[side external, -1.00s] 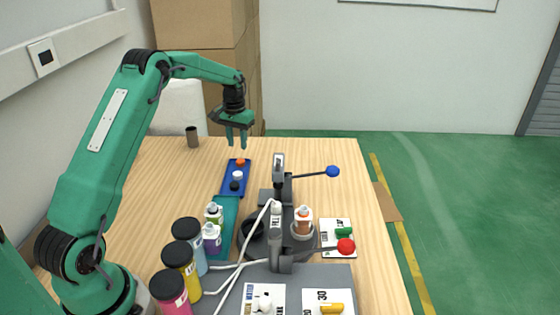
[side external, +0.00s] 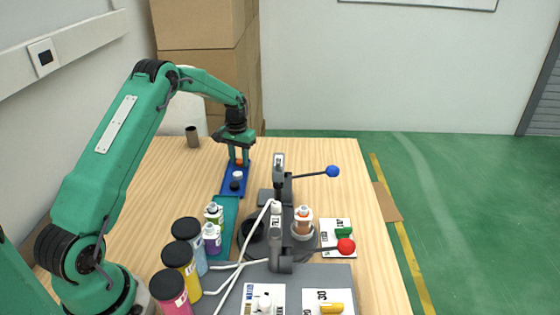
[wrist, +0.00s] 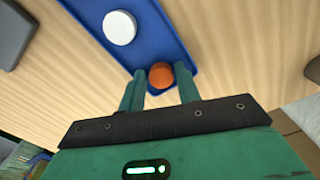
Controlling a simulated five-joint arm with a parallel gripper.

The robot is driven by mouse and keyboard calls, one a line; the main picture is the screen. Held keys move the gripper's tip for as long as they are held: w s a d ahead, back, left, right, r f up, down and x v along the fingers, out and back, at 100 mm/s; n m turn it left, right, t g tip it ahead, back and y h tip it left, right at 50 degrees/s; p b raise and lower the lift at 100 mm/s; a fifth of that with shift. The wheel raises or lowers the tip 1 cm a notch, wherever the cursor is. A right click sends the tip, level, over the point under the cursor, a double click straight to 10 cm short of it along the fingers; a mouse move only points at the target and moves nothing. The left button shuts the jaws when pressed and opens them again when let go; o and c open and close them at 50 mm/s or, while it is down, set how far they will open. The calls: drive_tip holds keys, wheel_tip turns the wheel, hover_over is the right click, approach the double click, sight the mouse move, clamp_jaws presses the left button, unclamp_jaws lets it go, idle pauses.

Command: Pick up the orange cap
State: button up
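The orange cap (side external: 239,161) sits at the far end of the blue tray (side external: 236,191). My gripper (side external: 238,164) has come down over that end, with one finger on each side of the cap. In the wrist view the orange cap (wrist: 161,75) lies between the two fingertips of my gripper (wrist: 160,82). The fingers are apart, and I see a gap at least on the left side of the cap. A white cap (wrist: 119,27) lies farther along the tray in the wrist view.
The white cap (side external: 238,175) and a black cap (side external: 235,185) share the tray. Bottles (side external: 212,240) stand in a teal holder in front of it. A dispenser with a blue-knobbed lever (side external: 333,171) stands to the right. A brown cup (side external: 192,136) is at the back left.

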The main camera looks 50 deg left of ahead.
sight(240, 162)
drive_tip(key=shift+c, duration=0.2)
idle(0.3)
drive_tip(key=c, duration=0.5)
drive_tip(key=shift+c, duration=0.2)
drive_tip(key=shift+r, duration=0.1)
drive_tip(key=shift+r, duration=0.45)
wheel_tip(240, 162, up, 3)
drive_tip(key=shift+r, duration=0.15)
drive_tip(key=s+d+r, duration=0.1)
drive_tip(key=d+r, duration=0.5)
drive_tip(key=d, duration=0.5)
drive_tip(key=shift+d+r, duration=0.3)
